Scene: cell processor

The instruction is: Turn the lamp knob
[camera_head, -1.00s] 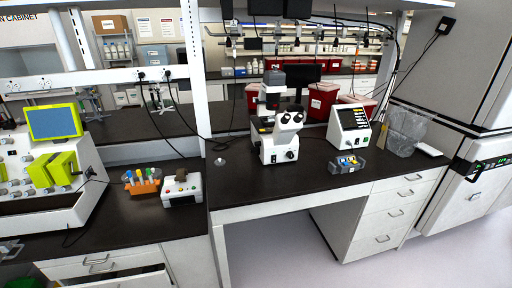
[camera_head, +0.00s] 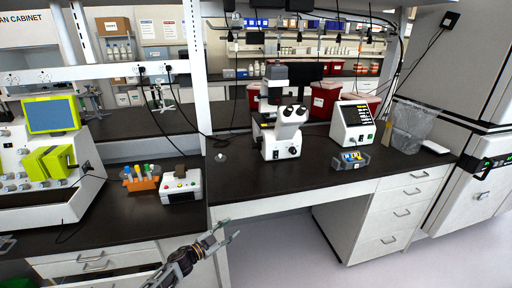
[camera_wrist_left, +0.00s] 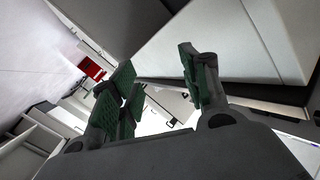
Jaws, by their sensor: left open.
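The white microscope (camera_head: 280,128) stands on the dark bench in the head view, with its eyepieces facing front. A small dark round knob shows low on its front right side, too small to make out well. My left gripper (camera_head: 233,229) is open and empty, in front of and below the bench edge, to the lower left of the microscope and apart from it. The left wrist view shows its green-padded fingers (camera_wrist_left: 158,92) spread with nothing between them. My right gripper is not in view.
A white monitor box (camera_head: 353,124) and a small grey-blue rack (camera_head: 350,160) stand right of the microscope. An orange tube rack (camera_head: 141,183) and a white device (camera_head: 181,187) sit at left. The bench (camera_head: 245,185) is clear in front of the microscope.

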